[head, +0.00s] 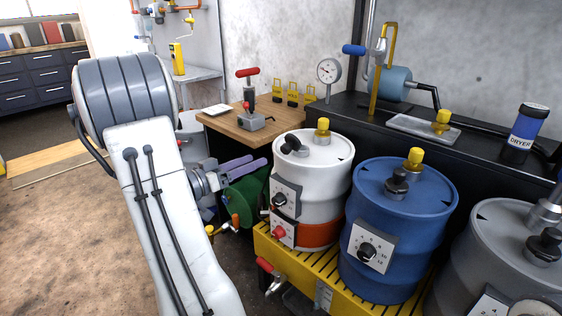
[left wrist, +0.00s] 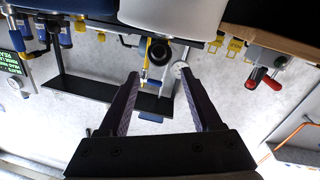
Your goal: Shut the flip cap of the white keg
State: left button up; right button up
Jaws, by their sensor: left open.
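The white keg (head: 325,175) stands on the yellow slatted platform, with an orange band low on its side. On its top are a black flip cap (head: 290,142), which looks raised and tilted, and a yellow plug (head: 322,126). My left gripper (head: 257,162) is left of the keg, its purple fingers apart and empty, pointing towards it. In the left wrist view, which looks upside down, the open fingers (left wrist: 159,75) frame a black round part (left wrist: 160,52), probably the cap, at the edge of the white keg (left wrist: 172,12). No contact shows. My right gripper is not seen.
A blue drum (head: 395,235) and a grey drum (head: 470,255) stand right of the white keg. Behind are a wooden bench (head: 225,126) with a red-handled clamp (head: 250,90) and a black counter (head: 325,110). A green reel (head: 245,195) sits below my left gripper.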

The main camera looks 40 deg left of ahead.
aim_at(282, 149)
pick_arm(q)
jog(key=w, duration=0.3)
jog(key=w+d, duration=0.1)
jog(key=w, duration=0.2)
jog(key=w+d, duration=0.1)
jog(key=w, duration=0.2)
jog(key=shift+w, duration=0.35)
grip_shut()
